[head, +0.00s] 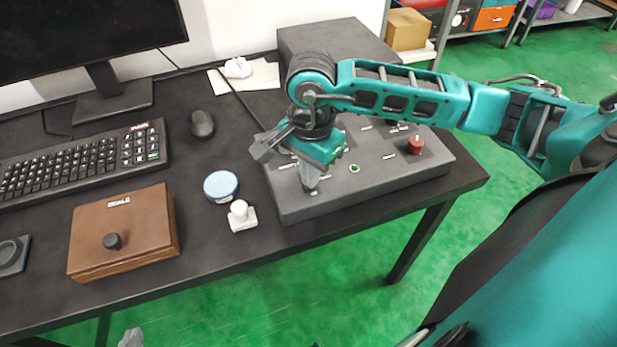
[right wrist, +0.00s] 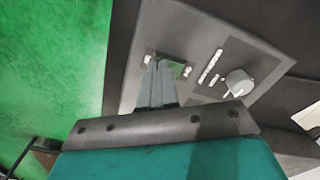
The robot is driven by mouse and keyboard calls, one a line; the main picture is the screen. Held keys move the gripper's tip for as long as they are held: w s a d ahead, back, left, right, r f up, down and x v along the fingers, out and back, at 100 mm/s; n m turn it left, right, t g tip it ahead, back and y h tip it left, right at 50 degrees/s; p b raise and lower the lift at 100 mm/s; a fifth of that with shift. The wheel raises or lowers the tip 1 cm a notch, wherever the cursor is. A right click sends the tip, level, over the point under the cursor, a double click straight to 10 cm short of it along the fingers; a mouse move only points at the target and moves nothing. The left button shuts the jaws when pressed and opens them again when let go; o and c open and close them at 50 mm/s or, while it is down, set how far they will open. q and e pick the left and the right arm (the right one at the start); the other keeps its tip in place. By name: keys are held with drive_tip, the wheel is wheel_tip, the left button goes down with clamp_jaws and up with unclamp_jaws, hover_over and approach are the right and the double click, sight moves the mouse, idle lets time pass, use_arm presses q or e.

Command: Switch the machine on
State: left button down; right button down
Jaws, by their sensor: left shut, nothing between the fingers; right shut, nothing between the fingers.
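The machine's grey control panel (head: 385,183) lies on the right part of the dark desk. It carries a red emergency-type knob (head: 415,146), a small green button (head: 354,169) and several white labels. My right gripper (head: 311,187) points down over the panel's left front part, its fingers shut and empty. In the right wrist view the shut fingertips (right wrist: 159,66) are at a dark square plate with a greenish part (right wrist: 178,69), which they partly hide. I cannot tell whether they touch it. A grey round knob (right wrist: 238,83) is beside it. My left gripper (head: 131,338) barely shows at the bottom edge, shut.
A grey box (head: 330,38) stands behind the panel.

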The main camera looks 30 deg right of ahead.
drive_tip(key=shift+f+b, duration=0.3)
drive_tip(key=shift+f, duration=0.05)
drive_tip(key=shift+r, duration=0.15)
drive_tip(key=shift+r+p, duration=2.2)
drive_tip(key=shift+r, duration=1.2)
